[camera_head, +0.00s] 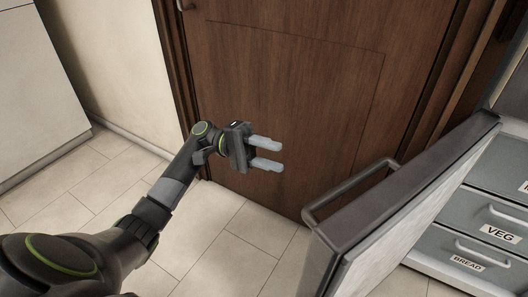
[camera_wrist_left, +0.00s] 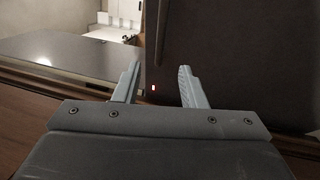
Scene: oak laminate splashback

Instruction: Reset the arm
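My left arm (camera_head: 172,190) reaches in from the lower left of the head view. Its gripper (camera_head: 274,154) is in front of a brown wooden door. The two pale fingers are apart with nothing between them. In the left wrist view the same fingers (camera_wrist_left: 158,84) stand apart and empty. My right gripper shows in neither view.
The brown door (camera_head: 290,70) is shut behind the gripper. A grey panel door with a bar handle (camera_head: 350,188) stands open at the right. Beside it are drawers labelled VEG (camera_head: 498,232) and BREAD (camera_head: 466,263). Pale floor tiles (camera_head: 235,240) are clear below the gripper.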

